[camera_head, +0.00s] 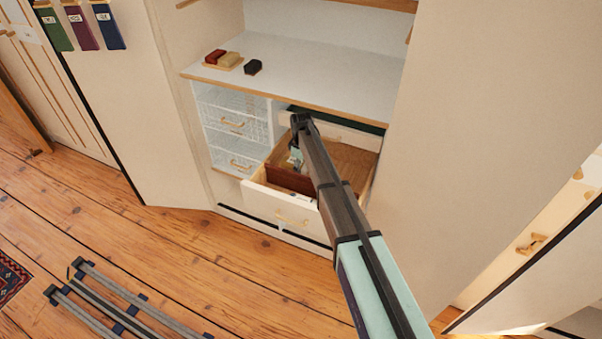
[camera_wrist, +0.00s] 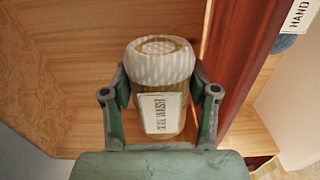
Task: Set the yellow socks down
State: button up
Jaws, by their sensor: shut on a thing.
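My gripper (camera_wrist: 160,92) is shut on a jar (camera_wrist: 162,62) with a white ribbed lid, amber-looking sides and a label reading "WASH" in part. No yellow socks can be made out in its jaws. In the head view my gripper (camera_head: 296,156) points down into an open drawer (camera_head: 283,205) with a wooden inside; the jar is not clear there. The wrist view shows the wooden drawer floor (camera_wrist: 60,70) around the jar; whether the jar touches it I cannot tell. A small yellow item (camera_head: 229,60) lies on the shelf; I cannot tell whether it is socks.
A red-brown divider (camera_wrist: 241,60) stands close right of the jar. A "HAND" label (camera_wrist: 298,16) shows beyond it. The white shelf (camera_head: 310,75) above holds a red item (camera_head: 215,55) and a black item (camera_head: 253,67), with free room rightward. Wire baskets (camera_head: 232,120) are left of the drawer.

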jog(key=shift+f+p, duration=0.6)
jog(key=shift+f, duration=1.75)
jog(key=shift+f, duration=0.1)
jog(key=o, duration=1.2)
jog(key=shift+c, duration=0.2)
notch_tip(320, 180, up, 12)
jog(key=b, duration=0.4)
